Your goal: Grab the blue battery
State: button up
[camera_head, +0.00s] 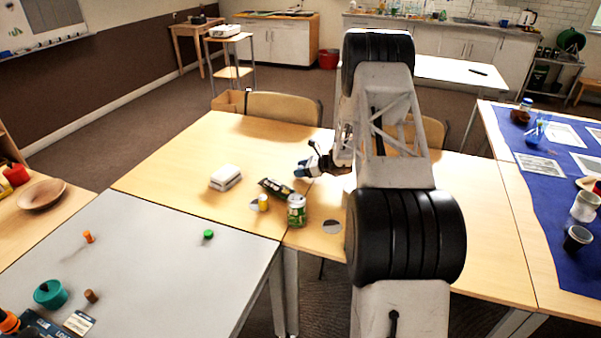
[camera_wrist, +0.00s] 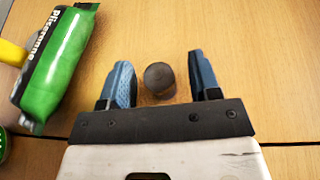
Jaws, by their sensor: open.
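My gripper (camera_wrist: 159,64) has blue-padded fingers, which stand apart. Between them in the wrist view is a small dark grey, round-topped object (camera_wrist: 160,80) on the wooden table, with a visible gap to the right finger and a narrower one to the left. It may be the battery seen from its end; no blue shows on it, so I cannot tell. In the head view my gripper (camera_head: 306,169) is low over the wooden table, beyond the dark packet; the small object cannot be made out there.
A green and black packet (camera_wrist: 56,62) lies left of my gripper in the wrist view. In the head view a green can (camera_head: 296,211), a yellow item (camera_head: 263,202) and a white box (camera_head: 226,176) stand nearby. The wooden table (camera_head: 180,165) is bare farther left.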

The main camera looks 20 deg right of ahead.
aim_at(301, 166)
jog(key=c, duration=1)
jog(key=shift+r, duration=0.15)
jog(key=shift+r, duration=0.4)
notch_tip(301, 166, up, 3)
jog(key=shift+f, duration=0.1)
jog(key=s+a, duration=0.1)
jog(key=s, duration=0.4)
jog(key=s+a, duration=0.2)
jog(key=s, duration=0.3)
jog(key=s+a+r, duration=0.1)
jog(key=s, duration=0.4)
jog(key=shift+s+a, duration=0.15)
jog(key=shift+a, duration=0.15)
